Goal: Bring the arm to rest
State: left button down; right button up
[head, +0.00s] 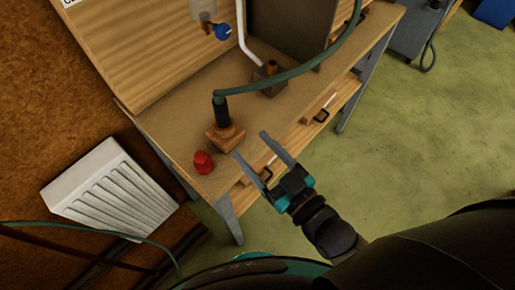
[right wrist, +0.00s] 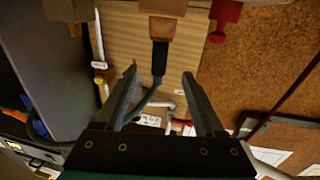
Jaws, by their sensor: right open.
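My right gripper (head: 249,144) is open in the head view, near the front edge of the workbench, with nothing between its fingers. In the right wrist view its two fingers (right wrist: 160,78) stand apart. A black-handled tool (head: 221,110) on a green cord stands upright at a wooden block (head: 225,138), just beyond the fingertips. In the right wrist view the black handle (right wrist: 160,58) shows between the fingers, farther off. A red knob-like piece (head: 203,162) sits left of the block, apart from the gripper. My left gripper is not in view.
The workbench (head: 185,125) has a wooden back panel, drawers in front, and a metal fitting (head: 268,78) with a white pipe. A green cord (head: 300,72) arches across it. A white ribbed radiator (head: 112,190) stands at left.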

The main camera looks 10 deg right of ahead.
jog(key=shift+s+d, duration=0.1)
jog(key=shift+s, duration=0.1)
jog(key=shift+w, duration=0.1)
dwell(0.4)
jog(key=d+f+m+g+h, duration=0.1)
jog(key=d+f+g+h, duration=0.3)
jog(key=f+g+h, duration=0.15)
jog(key=s+d+f+m+g+h, duration=0.2)
jog(key=s+d+g+h, duration=0.1)
jog(key=s+d+g, duration=0.4)
jog(key=s+f+g+b, duration=0.1)
jog(key=s+f+b, duration=0.15)
jog(key=f, duration=2.15)
jog(key=s+d+f+g+b, duration=0.1)
jog(key=s+d+f+b, duration=0.1)
jog(key=s+f, duration=1.4)
